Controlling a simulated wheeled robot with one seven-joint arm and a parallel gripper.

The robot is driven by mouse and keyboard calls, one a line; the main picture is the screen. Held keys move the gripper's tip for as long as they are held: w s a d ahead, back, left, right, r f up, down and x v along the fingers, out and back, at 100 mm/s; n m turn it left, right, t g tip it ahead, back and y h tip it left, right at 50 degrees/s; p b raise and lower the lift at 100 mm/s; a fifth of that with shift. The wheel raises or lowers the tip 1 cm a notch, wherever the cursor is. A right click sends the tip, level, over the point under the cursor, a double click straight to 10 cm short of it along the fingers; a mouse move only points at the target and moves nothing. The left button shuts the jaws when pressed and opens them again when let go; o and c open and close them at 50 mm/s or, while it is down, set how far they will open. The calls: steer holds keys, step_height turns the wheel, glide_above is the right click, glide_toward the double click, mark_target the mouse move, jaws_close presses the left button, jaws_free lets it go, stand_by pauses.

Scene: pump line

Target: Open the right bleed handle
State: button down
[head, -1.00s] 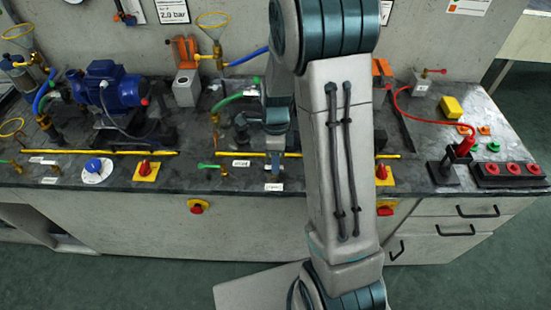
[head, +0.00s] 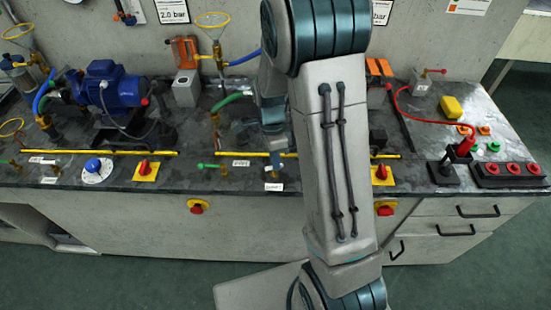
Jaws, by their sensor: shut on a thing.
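My gripper (head: 275,155) is low over the front of the bench, just behind a small white label (head: 274,187). It is shut on a small fitting there, most likely the right bleed handle. The jaws cover that handle, so its angle cannot be told. A bit of brass shows just below the fingertips. To the left, a brass valve with a green handle (head: 207,166) stands apart from my gripper, beside another white label (head: 241,163).
A yellow rail (head: 235,154) runs behind the gripper. A red knob on a yellow plate (head: 146,170) and a blue pump (head: 110,88) are to the left. My arm hides much of the right pump area. A red cable (head: 405,115) lies at the right.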

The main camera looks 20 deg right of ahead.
steer(key=n, duration=0.3)
steer(key=shift+w+a+n+h, duration=0.1)
steer(key=shift+a+n+h, duration=0.05)
steer(key=shift+n+h, duration=0.2)
steer(key=n+b, duration=0.1)
steer(key=n, duration=0.2)
steer(key=shift+a+n+h, duration=0.1)
steer(key=shift+n+h, duration=0.25)
steer(key=n+t+b, duration=0.1)
steer(key=n, duration=0.2)
steer(key=shift+a+n, duration=0.1)
steer(key=shift+n, duration=0.2)
steer(key=shift+n+h+b, duration=0.3)
steer(key=shift+n+b, duration=0.25)
steer(key=shift+n, duration=1.15)
steer(key=shift+t, duration=0.3)
steer(key=c, duration=1.5)
jaws_free()
steer(key=shift+r, duration=0.1)
